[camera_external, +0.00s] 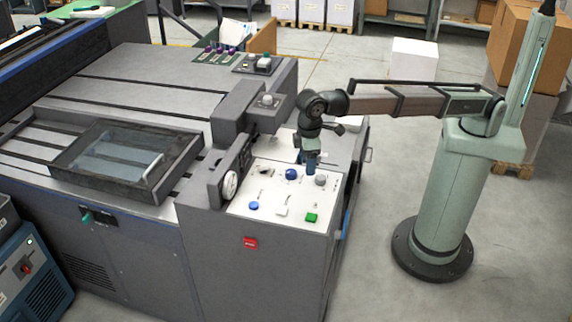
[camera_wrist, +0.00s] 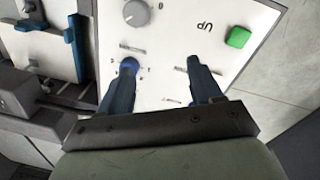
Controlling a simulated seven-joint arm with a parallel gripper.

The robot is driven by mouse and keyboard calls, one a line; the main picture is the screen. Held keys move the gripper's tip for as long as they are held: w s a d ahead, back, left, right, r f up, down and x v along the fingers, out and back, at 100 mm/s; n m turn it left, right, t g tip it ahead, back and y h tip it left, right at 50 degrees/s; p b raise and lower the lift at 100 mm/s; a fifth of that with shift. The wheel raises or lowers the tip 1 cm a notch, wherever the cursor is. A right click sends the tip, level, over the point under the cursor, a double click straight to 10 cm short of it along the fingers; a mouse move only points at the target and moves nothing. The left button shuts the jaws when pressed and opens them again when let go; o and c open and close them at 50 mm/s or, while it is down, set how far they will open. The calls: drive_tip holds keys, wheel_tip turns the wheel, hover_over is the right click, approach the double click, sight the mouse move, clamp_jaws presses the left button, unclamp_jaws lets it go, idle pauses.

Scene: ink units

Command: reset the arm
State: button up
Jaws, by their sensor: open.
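My gripper (camera_external: 309,165) is over the white control panel (camera_external: 240,207) on the grey machine, pointing down. In the wrist view my gripper (camera_wrist: 160,80) shows two dark blue fingers spread apart, with nothing held between them. A blue knob (camera_external: 291,174) is close to the gripper in the external view; a blue knob (camera_wrist: 129,65) also shows partly behind the left finger in the wrist view. A grey knob (camera_external: 320,180) and a green button (camera_external: 311,217) are on the same panel. I cannot tell whether the fingers touch the panel.
A grey block with a dial (camera_external: 230,185) rises at the panel's left. A framed glass tray (camera_external: 120,155) lies further left.

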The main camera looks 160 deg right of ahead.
drive_tip(key=w+a+f+n, duration=0.25)
drive_tip(key=a+f, duration=0.25)
drive_tip(key=a, duration=0.3)
drive_tip(key=w+a+f+n, duration=0.1)
drive_tip(key=w+a+f, duration=0.4)
drive_tip(key=a, duration=0.4)
drive_tip(key=s+a+f+n+g, duration=0.1)
drive_tip(key=s+a+f, duration=0.2)
drive_tip(key=a+f, duration=0.55)
drive_tip(key=s+a+f+n+y, duration=0.1)
drive_tip(key=s+a+f, duration=0.35)
drive_tip(key=f, duration=0.65)
drive_tip(key=s+a+f+n+g, duration=0.1)
drive_tip(key=s+a+f, duration=0.1)
drive_tip(key=a+f, duration=0.65)
drive_tip(key=s+a+f+n+g, duration=0.2)
drive_tip(key=s+a+f+n, duration=0.1)
drive_tip(key=s+a+f, duration=1.15)
drive_tip(key=s+a+f+n+g, duration=0.1)
drive_tip(key=s+a+f, duration=0.2)
drive_tip(key=s, duration=1)
drive_tip(key=s+a+f+n+g, duration=0.1)
drive_tip(key=s+a+f, duration=0.3)
drive_tip(key=s, duration=0.9)
drive_tip(key=shift+s+a+n+h, duration=0.2)
drive_tip(key=shift+a+n+h, duration=0.15)
drive_tip(key=shift+n, duration=0.4)
drive_tip(key=shift+c, duration=0.5)
